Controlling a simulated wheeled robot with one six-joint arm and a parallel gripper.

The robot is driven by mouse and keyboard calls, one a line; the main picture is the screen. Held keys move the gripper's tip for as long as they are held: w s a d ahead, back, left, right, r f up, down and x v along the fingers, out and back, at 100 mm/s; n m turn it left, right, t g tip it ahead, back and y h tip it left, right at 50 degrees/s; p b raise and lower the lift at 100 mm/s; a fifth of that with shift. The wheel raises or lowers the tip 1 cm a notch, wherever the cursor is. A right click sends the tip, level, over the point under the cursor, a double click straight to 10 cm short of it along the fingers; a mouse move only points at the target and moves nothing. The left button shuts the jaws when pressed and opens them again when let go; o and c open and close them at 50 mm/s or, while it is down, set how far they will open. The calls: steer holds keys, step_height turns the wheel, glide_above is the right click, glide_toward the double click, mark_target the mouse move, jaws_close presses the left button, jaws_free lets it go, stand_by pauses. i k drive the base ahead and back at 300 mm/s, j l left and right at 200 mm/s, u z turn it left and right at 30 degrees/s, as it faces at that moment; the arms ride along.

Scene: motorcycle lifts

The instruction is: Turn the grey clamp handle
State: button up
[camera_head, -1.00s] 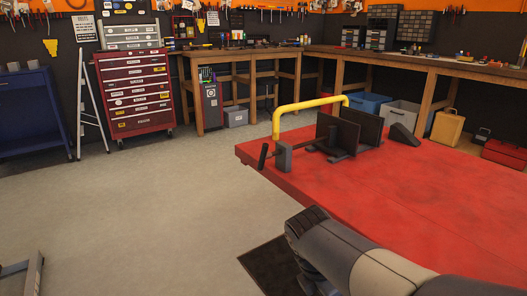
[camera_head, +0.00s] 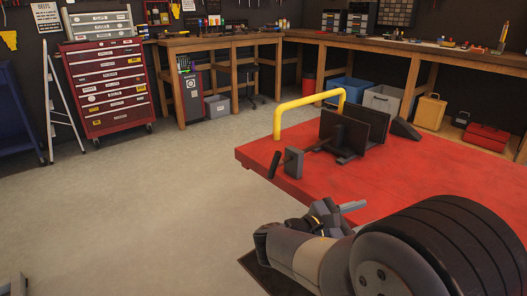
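The clamp stands at the front left corner of the red lift platform (camera_head: 330,170). Its dark grey handle (camera_head: 275,164) is a short bar, tilted, just left of an upright grey block (camera_head: 293,162). A rod runs from the block to two dark upright plates (camera_head: 352,133). My gripper (camera_head: 340,207) is low in the picture, to the right of and nearer than the handle, clearly apart from it. One light grey finger shows, pointing right. The other finger is not clear, so its opening cannot be judged. I see nothing held in it.
A yellow bar (camera_head: 304,100) arches up behind the clamp. A dark wedge (camera_head: 406,129) lies right of the plates. Open grey floor (camera_head: 150,215) lies left of the platform. A red tool cabinet (camera_head: 106,87) and wooden workbenches (camera_head: 215,42) stand behind.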

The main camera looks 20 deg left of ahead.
mark_target(277, 162)
steer(key=i+j+z, duration=0.25)
steer(key=j, duration=0.95)
steer(key=k+j+z, duration=0.1)
steer(key=j+z, duration=0.15)
steer(key=j, duration=0.9)
